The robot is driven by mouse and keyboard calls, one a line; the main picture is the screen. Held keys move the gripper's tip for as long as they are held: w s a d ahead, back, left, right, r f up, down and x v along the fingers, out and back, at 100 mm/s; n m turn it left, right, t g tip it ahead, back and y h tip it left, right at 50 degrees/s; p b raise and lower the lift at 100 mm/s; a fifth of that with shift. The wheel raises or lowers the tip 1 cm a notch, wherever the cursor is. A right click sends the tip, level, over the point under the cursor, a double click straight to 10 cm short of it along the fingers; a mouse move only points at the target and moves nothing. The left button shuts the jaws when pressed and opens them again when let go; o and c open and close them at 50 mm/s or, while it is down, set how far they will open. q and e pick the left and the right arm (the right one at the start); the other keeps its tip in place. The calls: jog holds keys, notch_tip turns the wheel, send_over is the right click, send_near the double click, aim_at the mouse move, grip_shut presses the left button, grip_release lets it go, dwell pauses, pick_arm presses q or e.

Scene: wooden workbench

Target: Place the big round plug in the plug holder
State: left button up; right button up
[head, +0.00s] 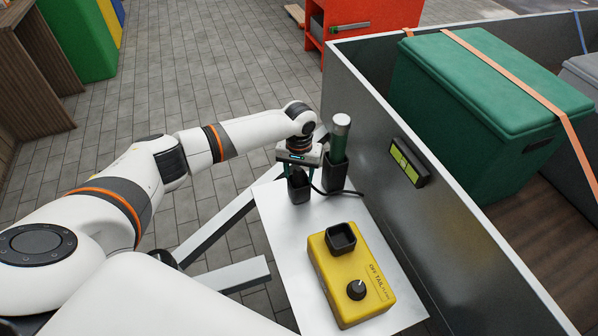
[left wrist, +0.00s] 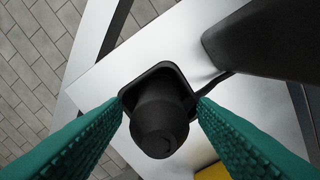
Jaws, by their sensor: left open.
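A black round plug (left wrist: 158,125) stands in a square, open-topped black holder (left wrist: 134,92), seen from above in the left wrist view. The holder's rim surrounds the plug; how deep the plug sits is hidden. In the head view this holder (head: 299,191) stands on a pale metal shelf, just below my gripper. My left gripper (head: 297,166) is open, its green fingers on either side of the plug, with visible gaps in the wrist view. A black cable runs from beside the holder toward the right. My right gripper is not in view.
A taller black holder (head: 336,178) with a green, silver-topped cylinder (head: 339,138) stands close to the right. A yellow box (head: 350,285) with an empty square black socket (head: 341,238) and a knob sits nearer on the shelf (head: 285,240). A metal wall (head: 440,215) bounds the right.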

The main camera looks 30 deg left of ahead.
pick_arm(q)
notch_tip(320, 180, up, 6)
jog(key=shift+r+p, duration=0.1)
jog(key=shift+p, duration=1.05)
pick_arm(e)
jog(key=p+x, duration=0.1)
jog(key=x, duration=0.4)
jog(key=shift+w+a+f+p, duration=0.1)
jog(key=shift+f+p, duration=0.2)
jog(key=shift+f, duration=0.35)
pick_arm(q)
notch_tip(320, 180, up, 6)
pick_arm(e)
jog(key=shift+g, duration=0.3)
